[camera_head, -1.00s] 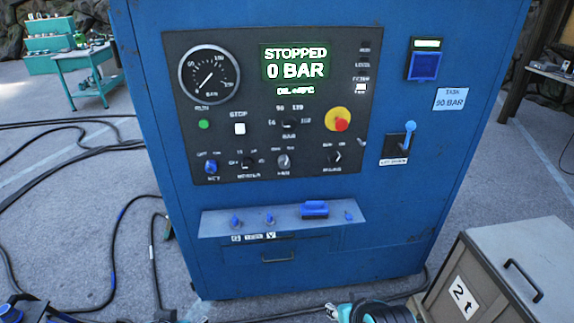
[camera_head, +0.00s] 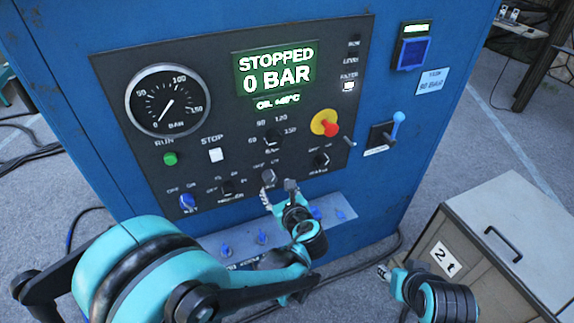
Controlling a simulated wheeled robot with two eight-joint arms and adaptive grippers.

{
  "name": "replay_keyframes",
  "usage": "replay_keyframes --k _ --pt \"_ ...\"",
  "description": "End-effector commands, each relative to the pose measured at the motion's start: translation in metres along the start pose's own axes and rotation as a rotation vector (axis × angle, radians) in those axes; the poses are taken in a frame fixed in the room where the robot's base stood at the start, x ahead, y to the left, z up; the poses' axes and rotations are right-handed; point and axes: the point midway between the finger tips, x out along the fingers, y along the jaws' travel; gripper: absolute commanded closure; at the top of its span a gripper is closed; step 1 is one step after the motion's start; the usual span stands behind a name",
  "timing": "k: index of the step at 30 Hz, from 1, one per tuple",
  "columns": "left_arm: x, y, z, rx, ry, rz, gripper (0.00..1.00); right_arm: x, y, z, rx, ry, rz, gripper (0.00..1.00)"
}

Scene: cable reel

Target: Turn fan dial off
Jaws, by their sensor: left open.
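The fan dial (camera_head: 268,177) is a small grey knob in the lower row of the black control panel (camera_head: 226,62). It sits between the heater dial (camera_head: 228,187) and another dark dial (camera_head: 321,160) to its right. My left gripper (camera_head: 278,192) is open, with its fingertips just below and to the right of the fan dial. Whether they touch it I cannot tell. The gripper hides the dial's label. My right gripper (camera_head: 384,272) is low at the right, away from the panel, and too small to read.
The blue key switch (camera_head: 186,202) is left of the dials. A red and yellow stop button (camera_head: 325,124) and a blue lever (camera_head: 397,124) are to the right. A ledge with blue valves (camera_head: 262,236) lies below. A grey cabinet (camera_head: 512,215) stands at the right.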

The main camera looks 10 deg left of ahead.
Motion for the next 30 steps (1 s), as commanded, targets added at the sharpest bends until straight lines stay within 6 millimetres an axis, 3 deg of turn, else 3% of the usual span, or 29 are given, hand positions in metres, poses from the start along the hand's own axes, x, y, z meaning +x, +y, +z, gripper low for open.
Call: replay_keyframes --k 15,26,30 --pt "0.070 -0.001 -0.001 0.015 -0.005 0.000 0.44 0.016 0.000 0.011 0.000 0.000 0.000 0.60" --pt "0.077 -0.001 0.001 0.014 -0.005 -0.001 0.44 0.016 0.000 0.012 0.000 0.000 0.000 0.60" --pt "0.077 -0.001 0.000 0.014 -0.005 -0.001 0.76 0.016 0.000 0.012 0.000 0.000 0.000 0.60"
